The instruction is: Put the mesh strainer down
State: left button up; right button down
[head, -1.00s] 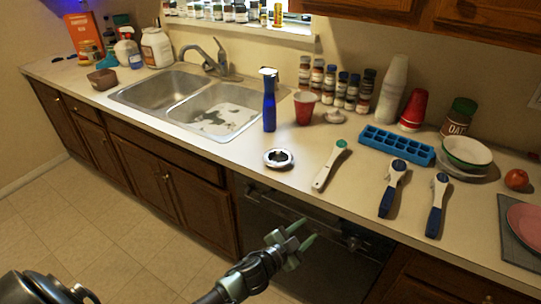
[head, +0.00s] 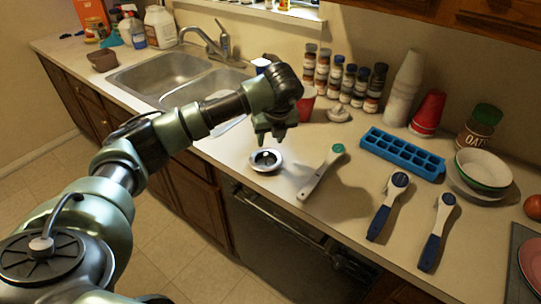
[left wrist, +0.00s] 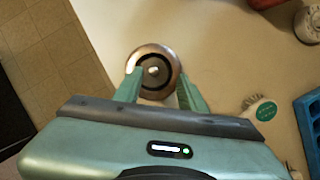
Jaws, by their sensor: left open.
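In the left wrist view the strainer (left wrist: 153,70) shows just beyond and between the two green fingertips (left wrist: 158,82). The fingers look empty; I cannot tell the exact height gap. My right gripper is not in view.
A white-handled tool (head: 322,172) lies close to the right of the strainer. A blue ice tray (head: 403,153), two blue-handled tools (head: 388,206) and spice jars (head: 347,80) are further right and back. The sink (head: 160,78) is to the left. My arm hides most of the blue bottle.

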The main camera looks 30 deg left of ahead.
aim_at(266, 154)
pick_arm(q)
jog(key=f, duration=0.1)
jog(key=f+p, duration=0.1)
jog(key=a+f+p, duration=0.1)
jog(key=shift+s, duration=0.3)
jog(key=p+x, duration=0.1)
jog(key=x, duration=0.2)
jog(key=shift+d+f, duration=0.1)
jog(key=shift+f, duration=0.2)
grip_shut()
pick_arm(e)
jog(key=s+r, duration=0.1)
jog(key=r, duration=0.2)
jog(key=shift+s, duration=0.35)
